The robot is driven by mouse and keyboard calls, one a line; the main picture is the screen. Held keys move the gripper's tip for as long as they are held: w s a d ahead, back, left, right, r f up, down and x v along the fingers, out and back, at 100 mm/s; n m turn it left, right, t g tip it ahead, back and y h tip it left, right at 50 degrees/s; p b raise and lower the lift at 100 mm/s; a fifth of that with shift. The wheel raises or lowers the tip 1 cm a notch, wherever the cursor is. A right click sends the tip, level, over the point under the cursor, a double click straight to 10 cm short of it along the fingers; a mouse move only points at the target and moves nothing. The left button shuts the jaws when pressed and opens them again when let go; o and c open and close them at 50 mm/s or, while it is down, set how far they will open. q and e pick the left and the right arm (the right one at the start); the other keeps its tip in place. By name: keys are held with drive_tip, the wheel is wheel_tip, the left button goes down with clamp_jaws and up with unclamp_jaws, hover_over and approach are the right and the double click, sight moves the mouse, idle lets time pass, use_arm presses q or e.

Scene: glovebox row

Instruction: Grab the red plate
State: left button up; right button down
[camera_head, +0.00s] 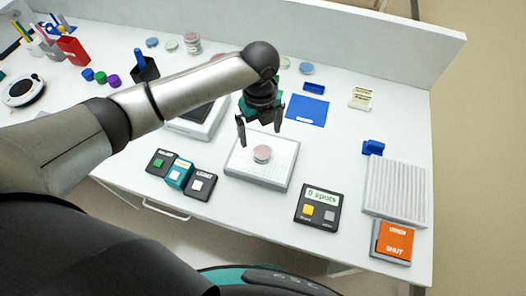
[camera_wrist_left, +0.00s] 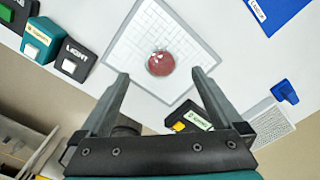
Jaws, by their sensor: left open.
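The red plate (camera_head: 262,153) is a small round dish, pinkish red on top. It lies on a white gridded pad (camera_head: 240,169) near the table's front. In the left wrist view the red plate (camera_wrist_left: 160,63) shows whole on the gridded pad (camera_wrist_left: 185,32). My left gripper (camera_head: 259,130) is open and empty, pointing down above the plate. In the left wrist view its fingertips (camera_wrist_left: 160,74) stand to either side of the plate; no contact shows. My right gripper is in neither view.
Labelled button boxes (camera_head: 180,173) stand left of the pad. A black counter reading "0 spots" (camera_head: 318,206) is to its right. A ribbed white box (camera_head: 396,190) and an orange SHUT sign (camera_head: 395,241) are farther right. A blue mat (camera_head: 307,108) lies behind.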

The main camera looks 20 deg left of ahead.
sight(263, 151)
use_arm(q)
drive_tip(key=shift+f, duration=0.75)
drive_tip(key=f, duration=0.4)
drive_tip(key=shift+s+d+f, duration=0.1)
drive_tip(key=shift+s+d, duration=0.2)
drive_tip(key=shift+d, duration=0.05)
drive_tip(key=shift+f, duration=0.55)
drive_tip(key=shift+c, duration=0.4)
drive_tip(key=shift+r, duration=0.1)
drive_tip(key=c, duration=1.3)
